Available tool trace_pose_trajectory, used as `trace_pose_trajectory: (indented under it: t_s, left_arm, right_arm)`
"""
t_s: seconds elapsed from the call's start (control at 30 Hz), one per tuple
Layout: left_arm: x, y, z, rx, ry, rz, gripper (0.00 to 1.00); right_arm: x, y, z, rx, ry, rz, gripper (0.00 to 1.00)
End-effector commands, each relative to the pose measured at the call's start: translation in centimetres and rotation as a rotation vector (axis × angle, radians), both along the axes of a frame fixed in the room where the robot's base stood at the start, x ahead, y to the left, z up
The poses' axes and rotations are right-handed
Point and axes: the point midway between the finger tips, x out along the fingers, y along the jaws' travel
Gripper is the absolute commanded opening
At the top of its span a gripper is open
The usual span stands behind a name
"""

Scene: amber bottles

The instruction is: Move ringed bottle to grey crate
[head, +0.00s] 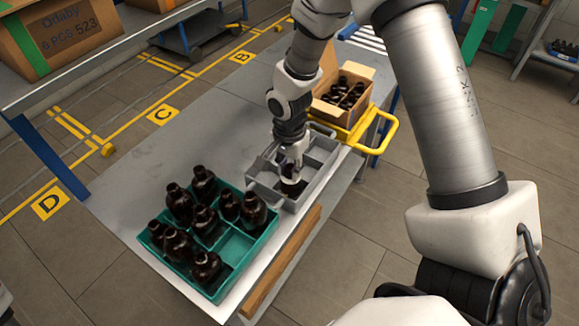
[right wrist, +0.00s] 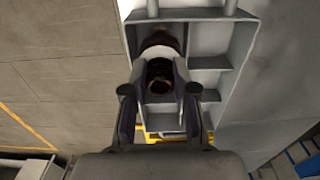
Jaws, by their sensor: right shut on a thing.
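My right gripper (head: 291,163) is shut on a dark amber bottle (head: 293,187). It holds the bottle upright or nearly so, in the front compartment of the grey crate (head: 320,146). I cannot tell whether the bottle touches the crate floor. In the right wrist view the bottle (right wrist: 160,38) shows between and beyond the fingers, with crate dividers (right wrist: 211,62) beside it. No ring can be made out on it; the fingers cover its neck. The other crate compartments in view look empty. My left gripper is not in view.
A teal crate (head: 238,249) with several amber bottles (head: 203,184) and some empty compartments stands in front of the grey crate. The grey table (head: 175,145) is clear at the left.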

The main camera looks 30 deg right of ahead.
Motion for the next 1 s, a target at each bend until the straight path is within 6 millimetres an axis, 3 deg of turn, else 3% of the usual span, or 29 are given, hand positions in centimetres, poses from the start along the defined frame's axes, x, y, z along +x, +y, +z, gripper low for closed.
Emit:
trace_pose_trajectory:
  t_s: [0.7,0.73,0.8,1.0]
  left_arm:
    - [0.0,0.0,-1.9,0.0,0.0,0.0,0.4]
    - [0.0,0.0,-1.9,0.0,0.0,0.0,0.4]
    - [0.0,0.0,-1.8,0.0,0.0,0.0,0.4]
    - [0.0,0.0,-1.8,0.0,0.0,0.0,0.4]
  right_arm:
    - [0.0,0.0,-2.3,0.0,0.0,0.0,0.0]
    - [0.0,0.0,-2.3,0.0,0.0,0.0,0.31]
    - [0.0,0.0,-2.2,0.0,0.0,0.0,0.56]
    - [0.0,0.0,-2.2,0.0,0.0,0.0,0.57]
